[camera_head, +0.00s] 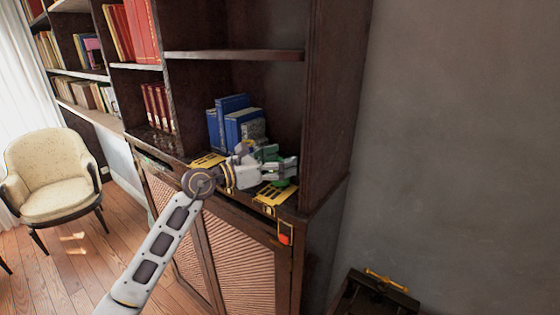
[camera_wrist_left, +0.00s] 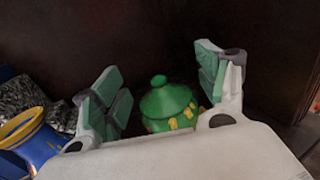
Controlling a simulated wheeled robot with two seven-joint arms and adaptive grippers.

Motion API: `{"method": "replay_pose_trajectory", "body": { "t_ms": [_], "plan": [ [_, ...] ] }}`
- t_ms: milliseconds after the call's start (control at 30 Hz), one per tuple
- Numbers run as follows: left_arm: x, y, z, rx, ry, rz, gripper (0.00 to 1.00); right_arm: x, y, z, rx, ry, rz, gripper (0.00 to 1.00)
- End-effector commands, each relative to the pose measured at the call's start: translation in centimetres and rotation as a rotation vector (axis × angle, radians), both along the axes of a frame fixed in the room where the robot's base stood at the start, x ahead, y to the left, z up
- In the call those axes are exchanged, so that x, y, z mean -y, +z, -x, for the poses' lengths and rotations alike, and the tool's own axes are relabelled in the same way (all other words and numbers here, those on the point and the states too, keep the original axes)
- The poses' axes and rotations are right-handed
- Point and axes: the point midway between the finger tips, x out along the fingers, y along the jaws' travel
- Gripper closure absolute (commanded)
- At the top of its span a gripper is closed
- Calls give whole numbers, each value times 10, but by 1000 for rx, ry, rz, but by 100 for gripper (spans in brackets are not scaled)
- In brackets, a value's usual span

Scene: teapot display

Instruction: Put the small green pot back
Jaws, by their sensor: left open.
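The small green pot (camera_wrist_left: 168,108), with a knobbed lid and yellow marks, shows between the two fingers of my left gripper in the left wrist view. In the head view a bit of the green pot (camera_head: 280,183) shows below the fingers, by the back of a yellow mat (camera_head: 273,195) on the cabinet ledge. My left gripper (camera_head: 284,164) is open, with its fingers on either side of the pot. I cannot tell whether they touch it. The pot's lower part is hidden by the gripper body in the wrist view. My right gripper is not in view.
Blue books (camera_head: 236,120) stand on the shelf behind the gripper. Another yellow mat (camera_head: 208,160) lies to the left. A blue pot with a yellow rim (camera_wrist_left: 30,140) is at the left in the wrist view. The cabinet's side wall (camera_head: 330,110) rises close to the right.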

Motion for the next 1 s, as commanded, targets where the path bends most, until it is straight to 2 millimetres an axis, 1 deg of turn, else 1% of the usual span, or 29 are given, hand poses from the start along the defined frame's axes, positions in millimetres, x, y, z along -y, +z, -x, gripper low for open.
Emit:
{"method": "replay_pose_trajectory", "body": {
  "t_ms": [100, 267, 467, 1000],
  "plan": [
    [0, 3, 0, 0, 0, 0, 26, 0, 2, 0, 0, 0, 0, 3],
    [-9, 1, 5, 0, 1, -1, 26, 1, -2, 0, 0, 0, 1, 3],
    [-25, 0, 15, 1, 1, -2, 26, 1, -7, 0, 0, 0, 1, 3],
    [-77, 0, 47, 0, 1, -2, 26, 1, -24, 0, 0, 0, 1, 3]
  ]
}}
